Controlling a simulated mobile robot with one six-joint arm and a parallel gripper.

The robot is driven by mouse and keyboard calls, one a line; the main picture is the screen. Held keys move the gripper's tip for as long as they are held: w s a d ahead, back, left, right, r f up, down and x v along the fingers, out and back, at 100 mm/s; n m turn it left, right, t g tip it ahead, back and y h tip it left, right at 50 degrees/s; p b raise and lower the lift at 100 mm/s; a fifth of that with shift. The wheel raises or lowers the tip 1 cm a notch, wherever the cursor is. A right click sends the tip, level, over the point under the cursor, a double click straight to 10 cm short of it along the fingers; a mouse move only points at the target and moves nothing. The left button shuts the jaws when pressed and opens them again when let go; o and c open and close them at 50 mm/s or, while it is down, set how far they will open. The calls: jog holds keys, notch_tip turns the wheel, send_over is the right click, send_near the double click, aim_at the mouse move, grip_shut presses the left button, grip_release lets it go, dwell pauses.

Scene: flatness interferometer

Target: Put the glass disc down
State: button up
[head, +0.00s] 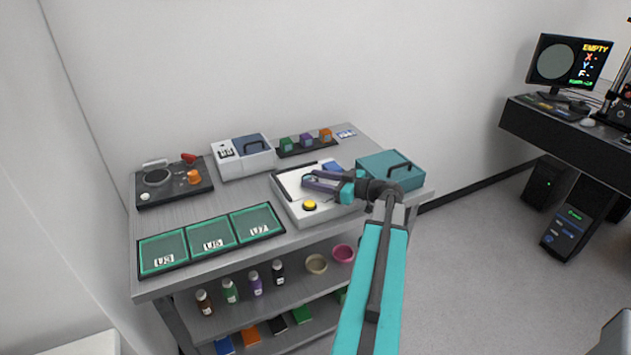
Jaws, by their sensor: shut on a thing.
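My gripper (309,180) reaches in from the lower right and is over the white instrument (318,210) at the middle right of the bench. Its jaws are shut on the glass disc, which is clear and too small here to make out apart from the fingers. I cannot tell whether the disc touches the instrument's top. A tray with three green-lined compartments (236,240) lies at the bench's front left, marked U3, U5 and U7. The compartments look empty.
A teal box (390,170) stands close to the right of my gripper. Behind are a white box with a blue lid (244,157) and a rack of coloured blocks (306,141). A dark device (174,185) is at the left. A monitor reading EMPTY (569,64) stands far right.

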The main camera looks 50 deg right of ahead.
jog(key=shift+f, duration=0.55)
jog(key=shift+f, duration=0.15)
jog(key=o, duration=1.2)
jog(key=shift+c, duration=0.2)
jog(key=shift+r, duration=0.25)
jog(key=b+v, duration=0.4)
jog(key=v, duration=0.6)
jog(key=shift+f, duration=0.15)
jog(key=shift+v, duration=1.05)
